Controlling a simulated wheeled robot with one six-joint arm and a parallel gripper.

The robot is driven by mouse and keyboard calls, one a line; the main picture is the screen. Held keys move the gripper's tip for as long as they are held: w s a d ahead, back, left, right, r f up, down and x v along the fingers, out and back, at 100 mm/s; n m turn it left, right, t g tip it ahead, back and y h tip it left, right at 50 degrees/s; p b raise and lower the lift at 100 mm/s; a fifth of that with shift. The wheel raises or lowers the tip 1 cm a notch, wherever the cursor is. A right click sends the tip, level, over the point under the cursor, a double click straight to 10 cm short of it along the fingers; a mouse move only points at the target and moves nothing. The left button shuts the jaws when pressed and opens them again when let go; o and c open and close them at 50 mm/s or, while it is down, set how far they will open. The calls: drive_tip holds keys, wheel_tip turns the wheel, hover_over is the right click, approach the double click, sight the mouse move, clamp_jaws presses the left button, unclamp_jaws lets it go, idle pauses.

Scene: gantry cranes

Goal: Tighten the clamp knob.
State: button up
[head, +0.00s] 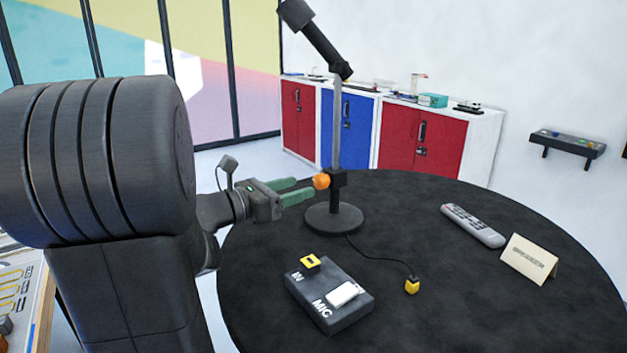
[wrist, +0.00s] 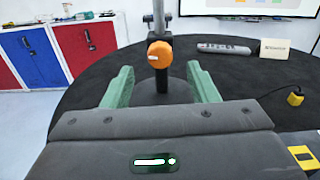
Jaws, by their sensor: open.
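The orange clamp knob (head: 321,181) sits on the black clamp (head: 338,180) of a metal stand with a round black base (head: 333,217). My gripper (head: 297,190) is open, with its green fingers pointing at the knob from the left in the head view. In the wrist view the knob (wrist: 160,54) lies ahead of and between the two fingers of my gripper (wrist: 161,85), with a white mark on its face. The fingers look apart from the knob, and nothing is between them.
On the round black table (head: 440,310) stand a box marked MIC (head: 335,312) with a white switch, a yellow plug (head: 412,286) on a black cable, a grey remote (head: 473,225) and a folded card (head: 528,258). Red and blue cabinets (head: 347,128) stand behind.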

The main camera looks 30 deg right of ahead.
sight(317, 182)
drive_tip(key=shift+w+d+p, duration=0.2)
drive_tip(key=shift+d+p, duration=0.2)
drive_tip(key=shift+d, duration=2.3)
drive_tip(key=c, duration=1)
drive_tip(key=shift+o, duration=0.2)
drive_tip(key=shift+f, duration=0.1)
